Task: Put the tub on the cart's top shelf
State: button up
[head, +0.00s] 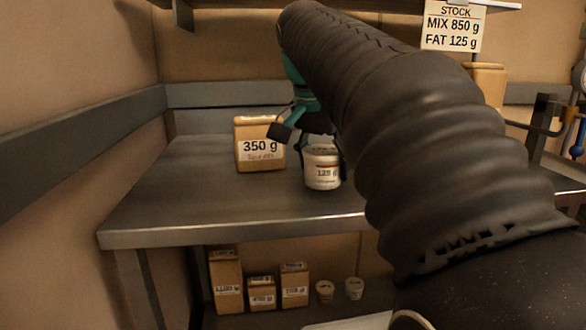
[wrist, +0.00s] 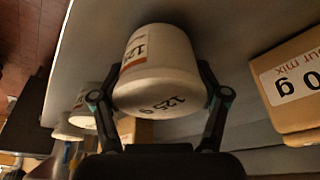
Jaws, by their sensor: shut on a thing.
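The tub (head: 322,172) is white with a "125 g" label and a reddish band. In the head view it is at the steel counter, in front and to the right of the 350 g bag; I cannot tell whether its base touches the counter. My gripper (head: 312,140) is shut on the tub, partly hidden behind my dark arm. In the wrist view the tub (wrist: 160,70) sits between both fingers of my gripper (wrist: 160,100), with "125 g" printed on its side and end. I cannot make out the cart in either view.
A 350 g flour bag (head: 259,155) stands left of the tub on the counter (head: 170,195). Several bags (head: 262,293) and two small tubs (head: 354,288) are on the shelf below. A stock sign (head: 454,28) hangs upper right. The counter's left part is clear.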

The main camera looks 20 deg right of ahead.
notch_tip(320, 180, up, 3)
jog(key=shift+f+p, duration=0.1)
jog(key=shift+p, duration=0.2)
jog(key=s+d+r, duration=0.5)
jog(key=d+r, duration=0.1)
jog(key=d, duration=0.4)
jog(key=shift+s+r+p, duration=0.3)
jog(key=shift+s+p, duration=0.05)
jog(key=shift+s, duration=0.05)
jog(key=shift+d, duration=0.1)
